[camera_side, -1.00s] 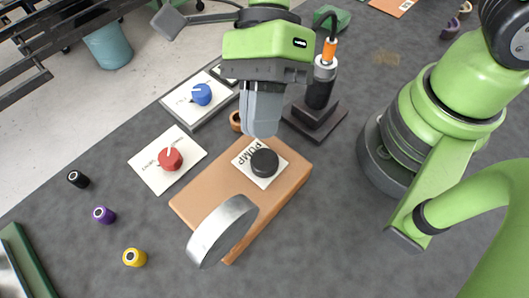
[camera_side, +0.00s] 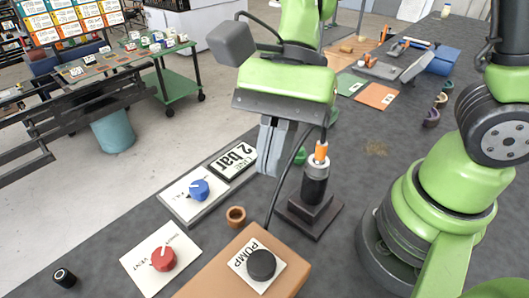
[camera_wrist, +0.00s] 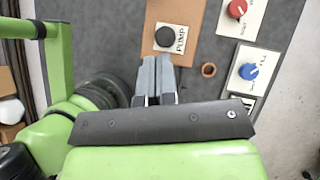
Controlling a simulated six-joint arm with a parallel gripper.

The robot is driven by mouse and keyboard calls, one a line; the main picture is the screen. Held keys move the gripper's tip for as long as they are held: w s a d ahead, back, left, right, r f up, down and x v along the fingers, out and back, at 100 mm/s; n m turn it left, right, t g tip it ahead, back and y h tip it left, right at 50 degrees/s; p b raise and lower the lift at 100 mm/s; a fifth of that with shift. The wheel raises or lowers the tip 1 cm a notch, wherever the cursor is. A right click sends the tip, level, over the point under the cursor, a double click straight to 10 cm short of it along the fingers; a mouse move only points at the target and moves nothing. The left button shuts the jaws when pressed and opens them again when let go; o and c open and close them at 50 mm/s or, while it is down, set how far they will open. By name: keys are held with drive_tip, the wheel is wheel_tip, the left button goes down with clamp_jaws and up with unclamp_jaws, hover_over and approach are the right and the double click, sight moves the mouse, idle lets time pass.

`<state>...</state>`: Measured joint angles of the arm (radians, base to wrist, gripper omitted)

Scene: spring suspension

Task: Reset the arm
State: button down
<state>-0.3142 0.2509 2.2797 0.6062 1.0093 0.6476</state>
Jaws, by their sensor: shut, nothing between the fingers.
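My gripper (camera_side: 274,172) is shut and empty, pointing down. In the side view it hangs over the bench behind the pump block, between the gauge panel and the black post with an orange top (camera_side: 315,185). The black pump button (camera_side: 261,265) sits on a white PUMP label on the orange-brown block (camera_side: 215,278), apart from my fingers. In the wrist view my gripper (camera_wrist: 158,60) shows its grey fingers together, with the pump button (camera_wrist: 166,36) just beyond the tips.
A red VENT knob (camera_side: 163,258) and a blue knob (camera_side: 199,190) stand left, beside a "2 bar" display (camera_side: 234,160). A small copper ring (camera_side: 236,216) lies near the block. Coloured mats (camera_side: 376,96) and tools lie at the back. Bare bench lies right of the post.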

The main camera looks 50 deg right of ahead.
drive_tip(key=s+d+r+n+t+h, duration=0.3)
drive_tip(key=d+r+n+t, duration=0.6)
drive_tip(key=d, duration=0.4)
drive_tip(key=shift+s+d+r+n+t+h, duration=0.25)
drive_tip(key=shift+r+n+t+h, duration=0.15)
drive_tip(key=shift+r+n+h, duration=0.4)
drive_tip(key=shift+a+f, duration=0.1)
idle(0.9)
drive_tip(key=m+g+y, duration=0.5)
drive_tip(key=m+g, duration=0.8)
drive_tip(key=m, duration=0.3)
hover_over(258, 259)
wheel_tip(258, 259, down, 13)
drive_tip(key=shift+f, duration=0.1)
drive_tip(key=shift+f, duration=4.35)
